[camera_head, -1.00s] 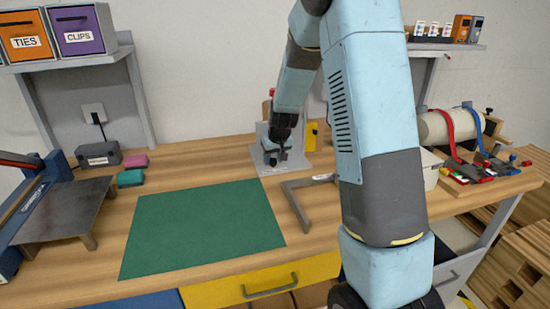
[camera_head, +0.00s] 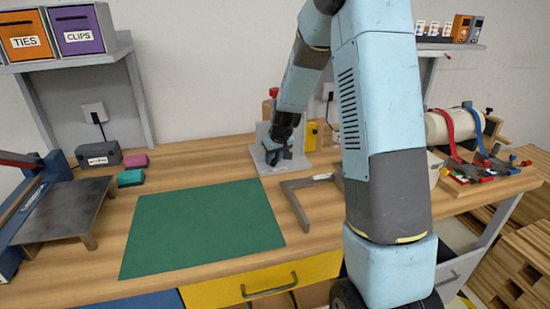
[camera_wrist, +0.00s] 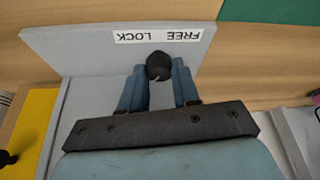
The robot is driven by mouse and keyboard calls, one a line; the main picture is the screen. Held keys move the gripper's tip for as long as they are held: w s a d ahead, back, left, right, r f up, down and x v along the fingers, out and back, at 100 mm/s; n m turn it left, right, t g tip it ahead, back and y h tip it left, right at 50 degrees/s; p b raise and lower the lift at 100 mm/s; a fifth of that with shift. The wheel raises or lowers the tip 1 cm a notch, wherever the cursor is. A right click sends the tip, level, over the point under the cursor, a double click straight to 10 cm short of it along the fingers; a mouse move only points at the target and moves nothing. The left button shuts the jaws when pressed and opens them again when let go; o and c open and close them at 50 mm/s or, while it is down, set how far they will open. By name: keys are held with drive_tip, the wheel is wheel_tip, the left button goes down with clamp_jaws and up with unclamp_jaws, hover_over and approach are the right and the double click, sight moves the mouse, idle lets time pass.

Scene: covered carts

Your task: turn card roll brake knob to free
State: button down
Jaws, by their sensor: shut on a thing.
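The brake knob (camera_wrist: 159,66) is small, round and black, with a pale mark on its face. It stands on a grey plate (camera_wrist: 90,48) beside a white label (camera_wrist: 158,35) reading FREE and LOCK, upside down in the wrist view. My gripper (camera_wrist: 158,80) has its two blue fingers on either side of the knob, shut on it. In the head view my gripper (camera_head: 276,157) is low at the grey bracket (camera_head: 262,165) at the back of the bench. The knob is hidden there. I cannot tell which word the mark points to.
A green mat (camera_head: 200,228) lies at the front of the wooden bench. A grey angled frame (camera_head: 298,205) lies right of it. A yellow block (camera_head: 311,136) stands just right of the bracket. Rolls with red and blue straps (camera_head: 450,126) are at the right.

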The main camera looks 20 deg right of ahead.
drive_tip(key=shift+d+n+y, duration=0.15)
drive_tip(key=shift+n+y, duration=0.2)
drive_tip(key=shift+n, duration=0.7)
drive_tip(key=shift+d+n+y, duration=0.1)
drive_tip(key=shift+n+y, duration=0.25)
drive_tip(key=shift+n, duration=0.7)
drive_tip(key=shift+n+g, duration=0.4)
drive_tip(key=c, duration=0.8)
unclamp_jaws()
drive_tip(key=shift+a, duration=0.1)
drive_tip(key=shift+r, duration=0.1)
drive_tip(key=v, duration=1.3)
drive_tip(key=shift+d+r, duration=0.15)
drive_tip(key=shift+d, duration=0.1)
drive_tip(key=shift+s, duration=0.1)
